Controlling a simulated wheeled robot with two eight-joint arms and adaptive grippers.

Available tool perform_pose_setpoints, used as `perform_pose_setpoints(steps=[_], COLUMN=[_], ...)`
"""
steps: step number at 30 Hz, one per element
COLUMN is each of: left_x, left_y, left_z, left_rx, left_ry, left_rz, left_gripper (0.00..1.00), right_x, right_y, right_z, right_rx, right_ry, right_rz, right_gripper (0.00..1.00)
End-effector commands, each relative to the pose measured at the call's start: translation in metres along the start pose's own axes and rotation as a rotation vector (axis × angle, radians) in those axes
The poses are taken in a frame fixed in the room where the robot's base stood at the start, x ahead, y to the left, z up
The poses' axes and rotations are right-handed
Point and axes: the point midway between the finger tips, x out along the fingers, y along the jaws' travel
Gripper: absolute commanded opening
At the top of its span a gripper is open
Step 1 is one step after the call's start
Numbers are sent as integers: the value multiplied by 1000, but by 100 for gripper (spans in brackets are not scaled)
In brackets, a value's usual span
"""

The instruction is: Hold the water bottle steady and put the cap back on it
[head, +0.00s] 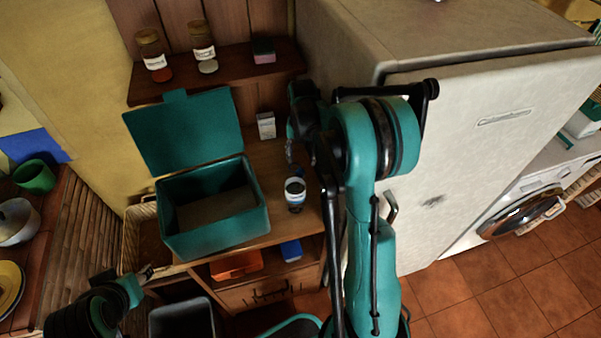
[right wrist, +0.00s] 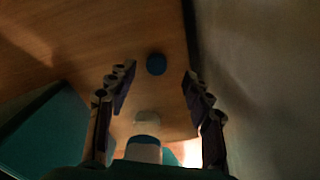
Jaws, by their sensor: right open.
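The water bottle (head: 295,196), white with blue, stands on the wooden counter to the right of the teal box. In the right wrist view the bottle (right wrist: 143,148) is at the lower middle, partly cut off by my gripper's body. A round blue cap (right wrist: 156,64) lies on the counter, beyond the fingertips and between their lines. I cannot make out the cap in the head view. My right gripper (right wrist: 158,88) is open and empty above the counter; in the head view it (head: 293,152) is partly hidden by my arm. My left gripper (head: 147,272) is low at the left, away from the bottle; its opening is unclear.
An open teal box (head: 215,232) takes up the counter's left part. A small white carton (head: 266,125) stands at the back. A shelf (head: 230,78) with two jars is above. The fridge (head: 480,120) closes off the right side.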

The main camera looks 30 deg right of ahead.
Motion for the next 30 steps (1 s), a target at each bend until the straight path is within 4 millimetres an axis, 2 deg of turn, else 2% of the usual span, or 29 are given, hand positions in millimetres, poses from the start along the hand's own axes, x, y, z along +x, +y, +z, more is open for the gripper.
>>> perform_pose_setpoints(steps=[10, 21, 22, 26, 30], left_x=[17, 17, 17, 17, 17], left_y=[0, 0, 0, 0, 0], left_z=[12, 12, 12, 12, 12], left_rx=[0, 0, 0, 0, 0], left_ry=[0, 0, 0, 0, 0], left_rz=[0, 0, 0, 0, 0], left_gripper=[40, 40, 40, 40, 40], right_x=[47, 50, 50, 50, 50], right_y=[3, 3, 3, 3, 3], right_z=[-8, -8, -8, -8, -8], right_rx=[0, 0, 0, 0, 0], right_ry=[0, 0, 0, 0, 0], right_rz=[0, 0, 0, 0, 0], right_gripper=[51, 51, 48, 15, 13])
